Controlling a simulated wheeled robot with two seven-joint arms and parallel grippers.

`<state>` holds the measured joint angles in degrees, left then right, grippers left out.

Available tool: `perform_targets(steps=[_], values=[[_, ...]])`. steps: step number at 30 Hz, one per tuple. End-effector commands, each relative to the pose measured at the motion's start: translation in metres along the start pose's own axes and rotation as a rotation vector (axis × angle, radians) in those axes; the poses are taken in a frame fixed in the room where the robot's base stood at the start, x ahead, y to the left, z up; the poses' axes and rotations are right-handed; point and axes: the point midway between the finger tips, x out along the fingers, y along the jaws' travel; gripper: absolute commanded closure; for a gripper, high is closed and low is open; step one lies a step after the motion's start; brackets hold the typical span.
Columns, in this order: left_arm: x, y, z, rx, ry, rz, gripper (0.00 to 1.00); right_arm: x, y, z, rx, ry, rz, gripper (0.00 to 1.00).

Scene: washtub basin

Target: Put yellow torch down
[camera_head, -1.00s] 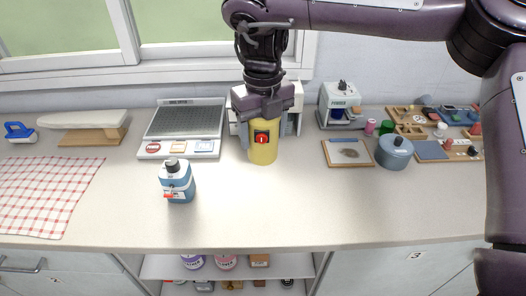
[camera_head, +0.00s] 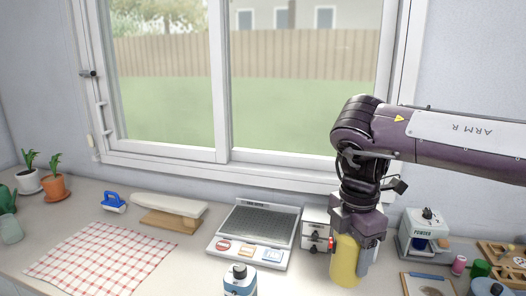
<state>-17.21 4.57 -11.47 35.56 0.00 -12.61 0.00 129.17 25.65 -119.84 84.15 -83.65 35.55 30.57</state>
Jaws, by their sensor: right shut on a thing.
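The yellow torch (camera_head: 344,265) is upright at the lower right of the head view, over the counter (camera_head: 190,268). My right gripper (camera_head: 350,246) comes down on it from above and is shut on its upper part. One grey finger lies along the torch's right side. The gripper hides the torch's top. I cannot tell whether its base touches the counter. My left gripper is not in view.
A white-and-grey device with a ribbed top (camera_head: 262,222) stands left of the torch. A blue bottle (camera_head: 240,281) is at the front edge of view. A grinder-like machine (camera_head: 424,232) and trays stand right. A checkered cloth (camera_head: 100,258) lies left.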

Motion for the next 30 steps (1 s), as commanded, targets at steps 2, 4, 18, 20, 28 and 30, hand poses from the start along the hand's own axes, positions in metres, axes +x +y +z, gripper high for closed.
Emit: perform_targets(steps=[2, 4, 18, 20, 28, 30], values=[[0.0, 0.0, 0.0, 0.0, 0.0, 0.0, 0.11, 0.0, 0.0, 0.003, 0.173, 0.0, 0.001, 0.67], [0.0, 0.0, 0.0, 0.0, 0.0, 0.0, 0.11, 0.001, 0.0, 0.004, 0.334, 0.001, 0.001, 0.67], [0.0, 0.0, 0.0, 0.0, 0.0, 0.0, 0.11, 0.004, -0.002, 0.018, 1.403, 0.002, 0.0, 0.67], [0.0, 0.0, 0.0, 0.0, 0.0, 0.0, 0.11, 0.004, -0.002, 0.019, 1.523, 0.002, 0.0, 0.67], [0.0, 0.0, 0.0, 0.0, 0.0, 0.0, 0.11, 0.005, -0.003, 0.024, 1.874, 0.001, 0.0, 0.67], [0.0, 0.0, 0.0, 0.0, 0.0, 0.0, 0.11, 0.005, -0.003, 0.024, 1.91, 0.001, 0.0, 0.67]])
